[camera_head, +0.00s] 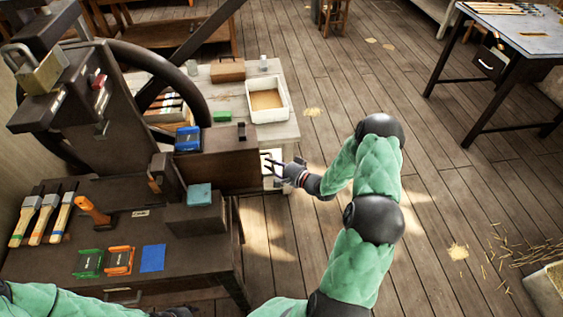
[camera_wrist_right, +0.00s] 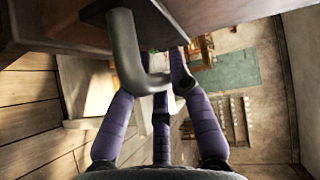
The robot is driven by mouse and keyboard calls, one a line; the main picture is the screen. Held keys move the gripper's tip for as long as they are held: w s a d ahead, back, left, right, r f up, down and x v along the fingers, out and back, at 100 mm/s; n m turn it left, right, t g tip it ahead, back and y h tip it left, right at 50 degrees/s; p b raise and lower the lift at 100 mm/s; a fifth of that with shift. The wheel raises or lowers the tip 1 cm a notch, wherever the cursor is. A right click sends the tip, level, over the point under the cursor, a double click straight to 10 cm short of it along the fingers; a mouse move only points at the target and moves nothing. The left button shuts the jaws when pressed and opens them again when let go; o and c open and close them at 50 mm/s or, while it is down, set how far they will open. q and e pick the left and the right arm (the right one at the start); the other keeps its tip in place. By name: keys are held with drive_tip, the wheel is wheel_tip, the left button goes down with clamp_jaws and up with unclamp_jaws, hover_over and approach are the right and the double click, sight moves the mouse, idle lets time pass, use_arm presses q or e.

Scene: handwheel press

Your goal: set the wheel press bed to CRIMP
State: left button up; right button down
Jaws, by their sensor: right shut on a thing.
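The wheel press (camera_head: 100,110) stands on a dark workbench at the left, with a large dark handwheel (camera_head: 165,65) behind its frame. Its brown box-like bed (camera_head: 225,160) reaches out to the right, with a blue block (camera_head: 188,138) on top. My right gripper (camera_head: 276,168) is at the right end of the bed. In the right wrist view its purple fingers are around a grey bent handle (camera_wrist_right: 124,55) under a brown edge, and shut on it. My left gripper (camera_head: 178,312) is only partly in view at the bottom edge. No CRIMP marking is readable.
Brushes (camera_head: 45,215), an orange-handled tool (camera_head: 93,211), a green clip-like block (camera_head: 89,262), an orange one (camera_head: 119,260) and a blue sheet (camera_head: 152,258) lie on the bench. A pale table behind holds a white tray (camera_head: 267,100).

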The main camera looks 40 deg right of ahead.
sight(249, 177)
drive_tip(key=w+a, duration=0.2)
drive_tip(key=a, duration=0.2)
drive_tip(key=w+a, duration=0.2)
drive_tip(key=a, duration=0.2)
drive_tip(key=w+a, duration=0.2)
drive_tip(key=a, duration=0.2)
drive_tip(key=shift+w+a, duration=0.3)
drive_tip(key=shift+w, duration=0.1)
drive_tip(key=c, duration=1.1)
unclamp_jaws()
drive_tip(key=v, duration=1.2)
